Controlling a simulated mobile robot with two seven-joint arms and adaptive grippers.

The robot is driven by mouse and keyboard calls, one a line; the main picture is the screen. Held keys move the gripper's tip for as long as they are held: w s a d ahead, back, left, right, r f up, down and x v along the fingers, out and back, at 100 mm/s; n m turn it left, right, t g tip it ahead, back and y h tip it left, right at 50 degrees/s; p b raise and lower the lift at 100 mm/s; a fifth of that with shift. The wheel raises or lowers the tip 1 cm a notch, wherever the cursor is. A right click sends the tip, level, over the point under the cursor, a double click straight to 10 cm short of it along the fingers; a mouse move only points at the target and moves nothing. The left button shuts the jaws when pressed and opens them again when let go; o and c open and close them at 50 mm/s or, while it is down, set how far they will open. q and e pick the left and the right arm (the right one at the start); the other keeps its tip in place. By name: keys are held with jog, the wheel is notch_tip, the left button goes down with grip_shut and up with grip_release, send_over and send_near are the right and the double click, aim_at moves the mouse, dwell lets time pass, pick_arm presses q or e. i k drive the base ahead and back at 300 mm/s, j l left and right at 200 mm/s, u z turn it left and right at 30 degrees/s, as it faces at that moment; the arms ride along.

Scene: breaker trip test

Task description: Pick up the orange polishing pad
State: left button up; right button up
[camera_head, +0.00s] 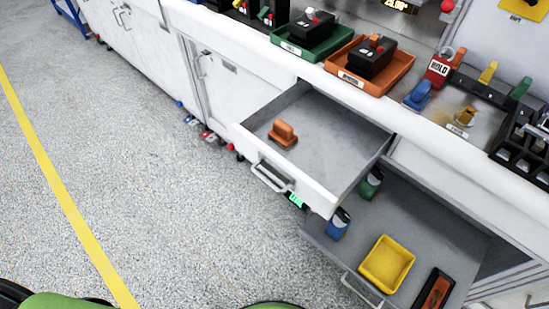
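The orange polishing pad (284,136), a small block with a raised grip, lies in the open upper drawer (335,125), near its front left corner. It looks upright, and nothing covers it. The rest of that drawer's floor is bare. Neither of my grippers is in view. Only green and black parts, likely of my own body, show at the bottom edge.
The open lower drawer (455,243) holds a yellow tray (387,263), a black-and-orange item (435,293) and small bottles. On the counter stand a green tray (290,46), an orange tray (396,80) and colored pads. The floor (150,190) at left is clear.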

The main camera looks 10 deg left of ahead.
aim_at(283, 134)
jog(key=z, duration=1.4)
jog(key=k+j+u, duration=0.1)
jog(key=u, duration=0.3)
jog(key=k+j+u, duration=0.1)
jog(key=u, duration=0.3)
jog(key=k+j+u, duration=0.1)
jog(key=u, duration=0.3)
jog(key=j+u, duration=0.15)
jog(key=j, duration=0.4)
jog(key=k, duration=0.05)
